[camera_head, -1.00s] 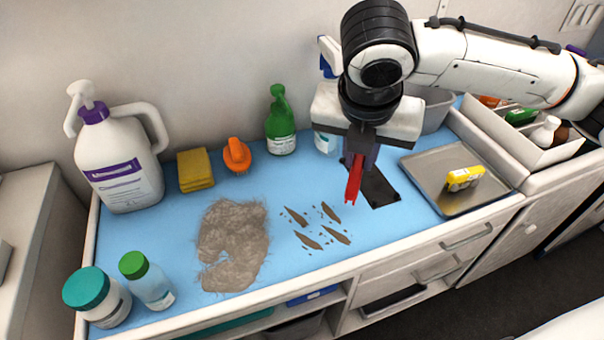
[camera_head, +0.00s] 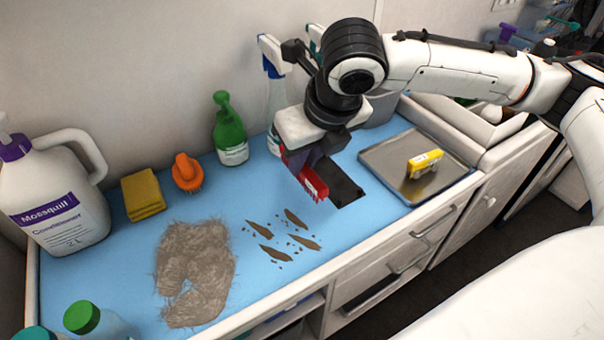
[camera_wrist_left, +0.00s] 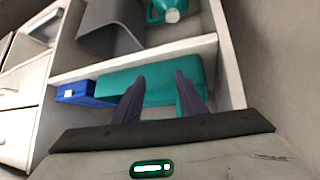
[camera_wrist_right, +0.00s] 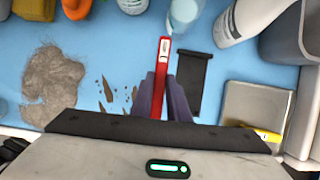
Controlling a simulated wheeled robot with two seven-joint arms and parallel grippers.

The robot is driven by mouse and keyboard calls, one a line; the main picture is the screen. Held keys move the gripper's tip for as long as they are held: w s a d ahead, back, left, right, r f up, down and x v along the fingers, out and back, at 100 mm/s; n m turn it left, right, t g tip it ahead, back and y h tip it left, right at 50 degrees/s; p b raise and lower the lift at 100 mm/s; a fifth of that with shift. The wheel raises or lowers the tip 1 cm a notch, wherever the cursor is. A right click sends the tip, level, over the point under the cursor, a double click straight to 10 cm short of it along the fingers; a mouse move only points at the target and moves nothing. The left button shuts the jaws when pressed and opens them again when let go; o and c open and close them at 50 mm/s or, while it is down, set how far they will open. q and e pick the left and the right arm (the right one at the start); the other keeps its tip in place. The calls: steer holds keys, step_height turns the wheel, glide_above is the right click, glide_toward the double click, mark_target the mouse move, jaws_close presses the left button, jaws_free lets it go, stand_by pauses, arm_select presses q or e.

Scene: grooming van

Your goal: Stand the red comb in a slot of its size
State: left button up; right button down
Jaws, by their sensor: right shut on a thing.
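My right gripper (camera_head: 315,165) is shut on the red comb (camera_head: 309,184) and holds it above the blue counter top. In the right wrist view the comb (camera_wrist_right: 161,75) sits between the two fingers and sticks out past them. A flat black piece (camera_head: 342,188) lies on the counter just beside the comb; it also shows in the right wrist view (camera_wrist_right: 191,80). I cannot make out its slots. My left gripper (camera_wrist_left: 160,95) is open and empty in front of the lower shelf, with a teal box (camera_wrist_left: 150,85) beyond its fingers.
A metal tray (camera_head: 385,158) with a yellow item (camera_head: 425,162) stands to the right. A green bottle (camera_head: 230,135) and a spray bottle (camera_head: 275,95) stand behind. A pile of hair (camera_head: 195,265) and brown debris (camera_head: 285,235) lie to the left. An orange brush (camera_head: 187,173) and a yellow sponge (camera_head: 143,195) are at the back.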

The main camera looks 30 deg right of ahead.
mark_target(306, 168)
step_height(306, 168, down, 3)
steer(key=shift+f+b, duration=0.2)
steer(key=shift+b, duration=0.15)
steer(key=shift+r, duration=0.1)
steer(key=c, duration=1.7)
jaws_free()
